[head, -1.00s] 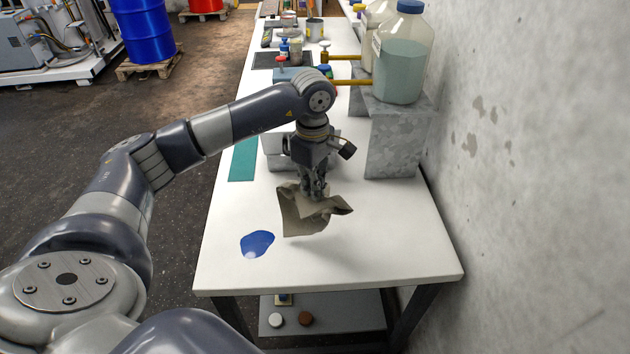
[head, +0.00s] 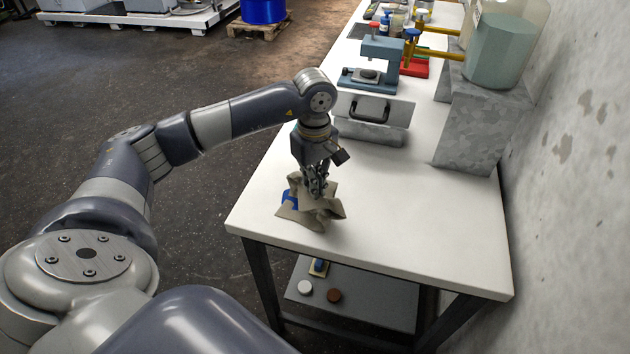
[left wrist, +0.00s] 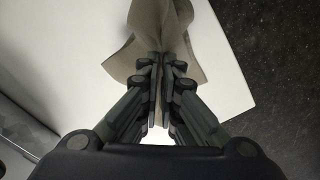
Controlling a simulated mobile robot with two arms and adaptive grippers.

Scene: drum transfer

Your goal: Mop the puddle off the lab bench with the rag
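A tan rag (head: 312,212) hangs crumpled from my left gripper (head: 316,190) in the head view. My left gripper is shut on it, and the rag also shows between the fingers in the left wrist view (left wrist: 160,30). The blue puddle (head: 289,197) shows only as a small patch at the rag's left edge; the rag hides the rest. The rag is at the puddle, low over the white bench (head: 400,225); I cannot tell whether it touches the bench. My right gripper is not in view.
A grey case with a black handle (head: 372,109) stands behind the rag. A press-like device (head: 380,60) and a large bottle (head: 500,45) on a concrete block (head: 485,125) are farther back. The bench's front right is clear. A wall borders the right.

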